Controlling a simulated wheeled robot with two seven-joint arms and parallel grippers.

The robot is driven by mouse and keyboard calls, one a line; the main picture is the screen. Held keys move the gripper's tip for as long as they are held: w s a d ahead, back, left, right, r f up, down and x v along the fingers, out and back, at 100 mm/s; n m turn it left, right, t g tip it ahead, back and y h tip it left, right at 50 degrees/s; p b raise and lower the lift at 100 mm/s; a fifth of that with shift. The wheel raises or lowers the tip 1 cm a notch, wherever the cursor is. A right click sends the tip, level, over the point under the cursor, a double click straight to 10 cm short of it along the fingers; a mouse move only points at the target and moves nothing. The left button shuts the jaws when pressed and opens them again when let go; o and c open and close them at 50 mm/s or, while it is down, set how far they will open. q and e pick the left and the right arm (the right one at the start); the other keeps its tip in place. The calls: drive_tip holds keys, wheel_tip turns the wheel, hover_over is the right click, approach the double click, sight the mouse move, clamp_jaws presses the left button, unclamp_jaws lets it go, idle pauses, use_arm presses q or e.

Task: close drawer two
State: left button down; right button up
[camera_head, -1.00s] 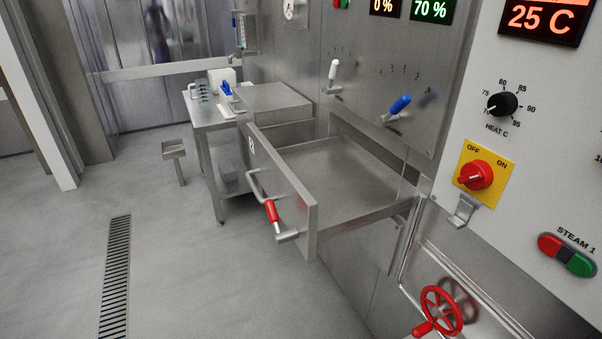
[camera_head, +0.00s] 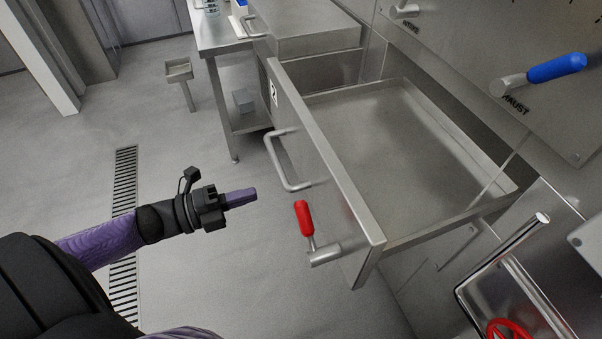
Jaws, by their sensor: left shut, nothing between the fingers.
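Drawer two (camera_head: 345,220) is pulled out from the steel cabinet, and its front panel faces left with a small "2" label (camera_head: 273,93). Its tray inside looks empty. A bar handle (camera_head: 285,165) is on the panel, and a red-gripped lever (camera_head: 305,218) sits near the panel's lower near end. My left gripper (camera_head: 254,194) is shut and empty, pointing right. In the picture it lies left of the handle and lever, apart from the panel. My right gripper is out of view.
Another steel drawer or box (camera_head: 305,25) with a handle stands behind, beside a steel table (camera_head: 222,45). A blue lever (camera_head: 556,69) is on the cabinet face. A red wheel (camera_head: 508,330) and pipe are at lower right. The floor at left is free, with a drain grate (camera_head: 125,180) and small stand (camera_head: 180,72).

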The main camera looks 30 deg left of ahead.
sight(312, 177)
use_arm(q)
drive_tip(key=b+x, duration=0.2)
drive_tip(key=x, duration=0.8)
drive_tip(key=shift+w+f+b, duration=0.1)
drive_tip(key=shift+w+b, duration=0.05)
drive_tip(key=shift+b, duration=0.15)
drive_tip(key=shift+d, duration=0.1)
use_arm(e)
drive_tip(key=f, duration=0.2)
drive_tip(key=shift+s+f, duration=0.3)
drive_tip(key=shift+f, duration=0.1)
